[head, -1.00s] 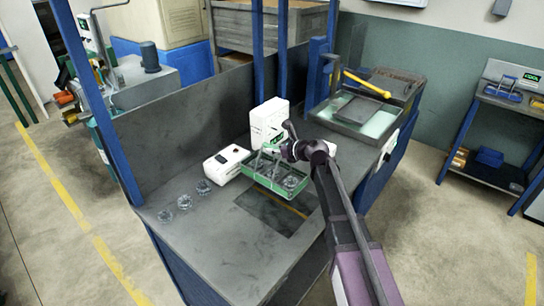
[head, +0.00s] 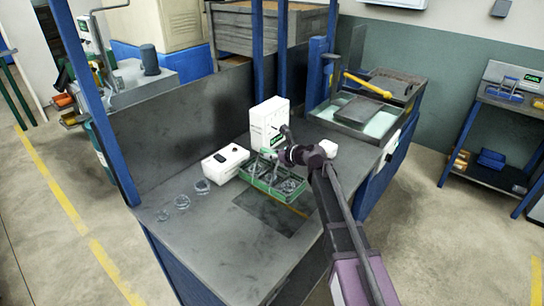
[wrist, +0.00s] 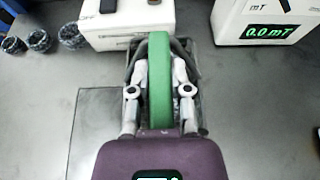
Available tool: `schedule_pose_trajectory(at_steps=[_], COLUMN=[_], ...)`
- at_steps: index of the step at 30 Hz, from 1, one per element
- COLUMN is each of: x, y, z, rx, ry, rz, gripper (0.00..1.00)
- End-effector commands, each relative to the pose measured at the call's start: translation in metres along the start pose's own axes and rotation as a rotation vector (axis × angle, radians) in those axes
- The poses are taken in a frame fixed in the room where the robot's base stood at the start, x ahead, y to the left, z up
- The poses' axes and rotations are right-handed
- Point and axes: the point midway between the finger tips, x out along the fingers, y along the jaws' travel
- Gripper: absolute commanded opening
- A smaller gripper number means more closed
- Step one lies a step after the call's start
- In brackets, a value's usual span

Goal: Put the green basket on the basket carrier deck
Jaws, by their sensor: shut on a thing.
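The green basket (head: 273,184) stands on the grey bench in the head view, with several metal rings inside. My gripper (head: 270,157) is above it, shut on the basket's green handle. The wrist view shows the handle (wrist: 159,85) upright between the two fingers of my gripper (wrist: 159,92). The basket's body is mostly hidden there by the gripper. I cannot tell whether the basket touches the bench. I cannot say for sure which surface is the carrier deck; a dark flat plate (head: 362,110) sits in the pale tank at the back right.
A white box with a green display (head: 268,122) stands close behind the basket, and a low white device (head: 225,162) sits to its left. Loose rings (head: 182,202) lie on the bench at left. A yellow bar (head: 367,84) crosses the tank. Blue posts (head: 283,60) rise behind.

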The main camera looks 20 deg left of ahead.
Motion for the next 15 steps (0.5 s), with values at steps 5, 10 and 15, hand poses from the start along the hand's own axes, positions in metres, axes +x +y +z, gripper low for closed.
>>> schedule_pose_trajectory(at_steps=[5, 10, 15], x=[-0.0001, 0.0010, 0.0008], y=[0.0001, 0.0002, 0.0003], z=[0.0008, -0.0019, -0.0014], rx=[0.001, 0.000, 0.000], ry=[-0.001, 0.000, 0.000], rz=[0.000, 0.000, 0.000], gripper=[0.00, 0.31, 0.59])
